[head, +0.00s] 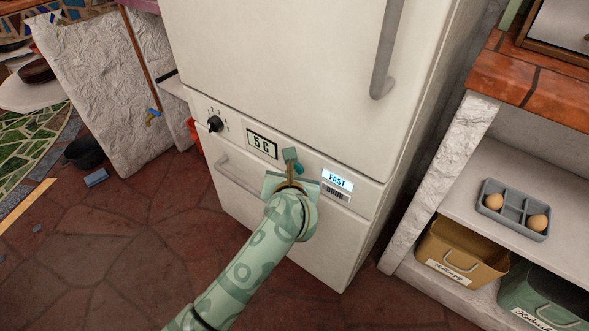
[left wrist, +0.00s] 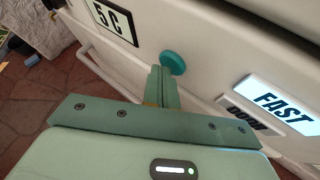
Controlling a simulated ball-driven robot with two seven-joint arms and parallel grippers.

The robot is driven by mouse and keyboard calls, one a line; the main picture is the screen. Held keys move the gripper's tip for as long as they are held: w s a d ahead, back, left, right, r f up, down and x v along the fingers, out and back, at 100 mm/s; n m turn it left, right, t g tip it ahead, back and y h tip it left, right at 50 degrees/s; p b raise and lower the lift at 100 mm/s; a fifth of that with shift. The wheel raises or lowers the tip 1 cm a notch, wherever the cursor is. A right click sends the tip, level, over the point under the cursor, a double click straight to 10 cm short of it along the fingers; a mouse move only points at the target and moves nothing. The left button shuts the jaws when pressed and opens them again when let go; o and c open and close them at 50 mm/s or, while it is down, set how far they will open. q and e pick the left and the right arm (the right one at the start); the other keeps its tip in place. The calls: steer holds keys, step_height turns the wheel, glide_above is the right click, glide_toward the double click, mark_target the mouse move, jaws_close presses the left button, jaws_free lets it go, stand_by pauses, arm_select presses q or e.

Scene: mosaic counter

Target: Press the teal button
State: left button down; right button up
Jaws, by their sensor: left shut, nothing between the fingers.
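The teal button (left wrist: 172,62) is a round knob on the white fridge's control strip, between the "5 C" display and the "FAST" sign. In the head view the button (head: 299,169) is mostly hidden behind my left gripper (head: 290,154). My left gripper is shut and empty, with its fingertips right at the button; in the left wrist view the fingertips (left wrist: 160,72) overlap its lower left edge. I cannot tell whether they touch it. My right gripper is not in view.
The fridge (head: 270,60) has a black dial (head: 215,124), a "5 C" display (head: 262,143), a lit "FAST" sign (head: 338,180) and a dim "DOOR" sign (head: 335,194). A long handle (head: 386,60) sticks out above. Shelves with an egg tray (head: 513,222) stand at right.

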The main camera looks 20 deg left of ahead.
arm_select(q)
steer(key=shift+s+r, duration=0.1)
steer(key=shift+s+a+p, duration=0.3)
steer(key=shift+s+p, duration=0.15)
steer(key=shift+s, duration=0.3)
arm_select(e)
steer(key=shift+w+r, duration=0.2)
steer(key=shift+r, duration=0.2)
arm_select(q)
steer(key=shift+s, duration=0.1)
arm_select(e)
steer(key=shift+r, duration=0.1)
arm_select(q)
steer(key=s, duration=0.1)
steer(key=s+a+p, duration=0.1)
steer(key=s, duration=0.1)
steer(key=s+p, duration=0.1)
steer(key=shift+s+a, duration=0.25)
steer(key=shift+a, duration=0.1)
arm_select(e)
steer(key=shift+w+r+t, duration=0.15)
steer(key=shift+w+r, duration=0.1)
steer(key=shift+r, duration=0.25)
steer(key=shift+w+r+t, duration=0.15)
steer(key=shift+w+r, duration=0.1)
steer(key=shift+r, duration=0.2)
